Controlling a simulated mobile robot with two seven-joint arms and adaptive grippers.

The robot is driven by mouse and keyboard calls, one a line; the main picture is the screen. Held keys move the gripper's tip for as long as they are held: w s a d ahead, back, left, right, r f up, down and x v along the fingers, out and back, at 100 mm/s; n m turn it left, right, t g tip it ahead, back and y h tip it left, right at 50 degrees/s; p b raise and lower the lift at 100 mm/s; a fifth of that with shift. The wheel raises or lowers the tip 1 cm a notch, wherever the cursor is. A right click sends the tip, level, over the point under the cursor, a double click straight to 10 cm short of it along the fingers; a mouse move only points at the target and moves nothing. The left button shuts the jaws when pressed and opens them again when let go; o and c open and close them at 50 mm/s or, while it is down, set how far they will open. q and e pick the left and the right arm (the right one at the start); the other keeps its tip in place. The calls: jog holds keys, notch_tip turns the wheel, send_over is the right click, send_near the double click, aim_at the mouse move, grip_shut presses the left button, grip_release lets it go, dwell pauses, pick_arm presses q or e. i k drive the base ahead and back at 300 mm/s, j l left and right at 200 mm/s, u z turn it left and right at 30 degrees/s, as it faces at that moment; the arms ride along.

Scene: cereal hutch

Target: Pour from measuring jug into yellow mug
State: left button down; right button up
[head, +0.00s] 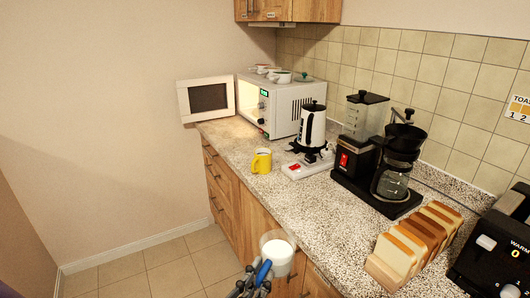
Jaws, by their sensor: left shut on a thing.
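The yellow mug (261,162) stands upright on the counter near its front edge, left of the kettle base. The measuring jug (279,253) is a clear vessel with white contents, at the bottom middle of the head view. My left gripper (264,272) is shut on the jug at its lower left side. The jug looks roughly upright and overlaps the counter's front edge and the cabinet fronts. It is apart from the mug, nearer to me. My right gripper is not in view.
A white microwave (284,107) with its door (207,98) open stands behind the mug. A kettle (312,125) on a hotplate and a black coffee maker (384,155) are to the right. Sliced bread (412,246) and a toaster (497,250) are at front right. Bare counter (301,204) lies between.

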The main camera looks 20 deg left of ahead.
aim_at(261, 164)
jog(key=i+j+z, duration=0.15)
jog(key=j+z, duration=0.2)
jog(key=j, duration=0.5)
jog(key=i+j+z, duration=0.1)
jog(key=j+z, duration=0.25)
jog(key=j, duration=0.55)
jog(key=j+z, duration=0.35)
jog(key=j, duration=0.55)
jog(key=i+l, duration=0.1)
jog(key=i, duration=0.3)
